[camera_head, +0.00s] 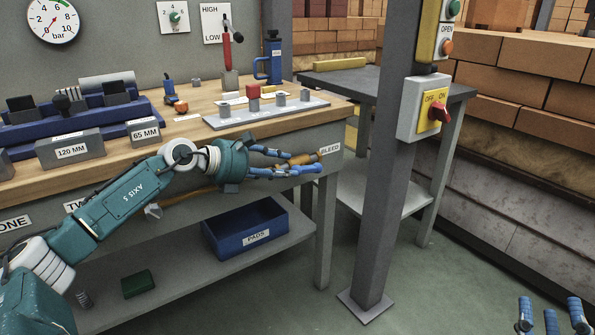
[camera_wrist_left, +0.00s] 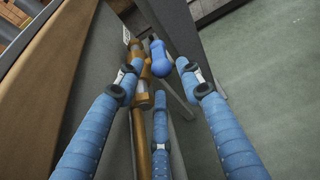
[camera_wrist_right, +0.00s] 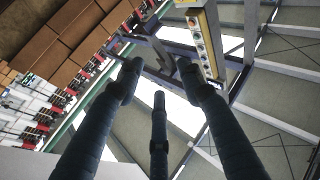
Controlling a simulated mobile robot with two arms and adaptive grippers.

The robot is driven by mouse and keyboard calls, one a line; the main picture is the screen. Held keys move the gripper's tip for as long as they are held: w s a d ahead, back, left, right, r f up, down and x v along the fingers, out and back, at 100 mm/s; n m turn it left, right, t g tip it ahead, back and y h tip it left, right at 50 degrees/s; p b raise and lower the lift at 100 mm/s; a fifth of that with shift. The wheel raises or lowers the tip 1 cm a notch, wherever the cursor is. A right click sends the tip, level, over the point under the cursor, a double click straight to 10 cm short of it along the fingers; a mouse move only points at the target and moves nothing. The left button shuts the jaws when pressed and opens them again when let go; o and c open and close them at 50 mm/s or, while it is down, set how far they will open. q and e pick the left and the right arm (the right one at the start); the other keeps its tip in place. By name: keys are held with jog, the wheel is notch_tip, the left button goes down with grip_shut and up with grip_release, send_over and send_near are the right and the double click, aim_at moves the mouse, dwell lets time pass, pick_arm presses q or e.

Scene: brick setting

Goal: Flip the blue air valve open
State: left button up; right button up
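The blue air valve handle (camera_wrist_left: 160,60) is in the left wrist view, on a brass fitting and pipe (camera_wrist_left: 143,98) along the bench side. In the head view the brass valve body (camera_head: 302,159) is beside the BLEED label, with the blue handle (camera_head: 311,168) at its lower right. My left gripper (camera_head: 287,164) is at the bench front by the valve. Its fingers (camera_wrist_left: 158,70) are spread on both sides of the handle, apart from it, with the third finger below. My right gripper (camera_head: 552,316) is open and empty at the lower right, far from the valve; its spread fingers show in its wrist view (camera_wrist_right: 158,70).
The wooden bench top (camera_head: 185,131) holds gauge blocks and a plate with pegs. A blue PADS bin (camera_head: 245,231) sits on the shelf below. A grey post (camera_head: 379,210) with an off/on switch box (camera_head: 416,110) stands right of the valve. The floor in front is clear.

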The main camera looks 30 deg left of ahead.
aim_at(293, 169)
pick_arm(q)
jog(key=x, duration=0.4)
jog(key=shift+w+d+f, duration=0.1)
jog(key=shift+w+d, duration=0.1)
jog(key=shift+w, duration=0.1)
jog(key=shift+w+d+f, duration=0.15)
jog(key=shift+w+f, duration=0.05)
jog(key=shift+w, duration=0.2)
pick_arm(e)
jog(key=shift+s+r+t, duration=0.3)
jog(key=shift+r+t, duration=0.1)
jog(key=shift+r, duration=0.3)
